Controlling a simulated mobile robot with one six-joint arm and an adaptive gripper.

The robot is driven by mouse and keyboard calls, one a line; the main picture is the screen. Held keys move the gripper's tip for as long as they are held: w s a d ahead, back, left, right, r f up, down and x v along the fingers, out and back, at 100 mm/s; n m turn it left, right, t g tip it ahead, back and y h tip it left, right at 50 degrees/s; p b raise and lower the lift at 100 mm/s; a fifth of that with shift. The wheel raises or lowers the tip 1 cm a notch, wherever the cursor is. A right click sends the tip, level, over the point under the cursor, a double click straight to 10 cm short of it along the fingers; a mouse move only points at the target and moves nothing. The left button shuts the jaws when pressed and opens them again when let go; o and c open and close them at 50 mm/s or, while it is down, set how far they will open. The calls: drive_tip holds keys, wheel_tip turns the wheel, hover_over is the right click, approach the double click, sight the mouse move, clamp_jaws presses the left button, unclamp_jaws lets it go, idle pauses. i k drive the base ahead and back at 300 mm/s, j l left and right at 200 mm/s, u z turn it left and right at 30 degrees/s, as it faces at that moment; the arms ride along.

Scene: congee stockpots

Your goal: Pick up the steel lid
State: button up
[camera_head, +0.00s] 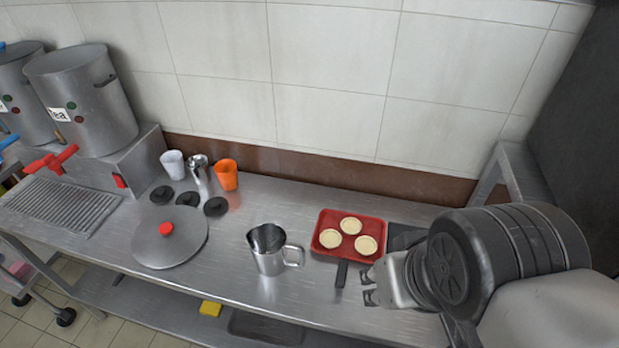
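The steel lid (185,248) is a wide, round, flat grey disc with a red knob (166,230) at its middle. It lies on the left half of the steel counter, its near edge close to the counter's front edge. My gripper (368,287) is at the right, over the counter's front part, with its fingers pointing left. Its two fingertips are apart and nothing shows between them. It is well to the right of the lid, with the steel jug (268,258) between them.
A red tray (320,246) with three pale round pastries sits near my gripper. Black lids (214,207), a white cup (173,164), a metal cup (198,168) and an orange cup (227,175) stand behind the lid. Large urns (85,100) and a drain grate (60,206) are at left.

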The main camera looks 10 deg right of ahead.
sight(169, 236)
drive_tip(key=u, duration=1.3)
drive_tip(key=i+j+z, duration=0.25)
drive_tip(key=i+j, duration=0.8)
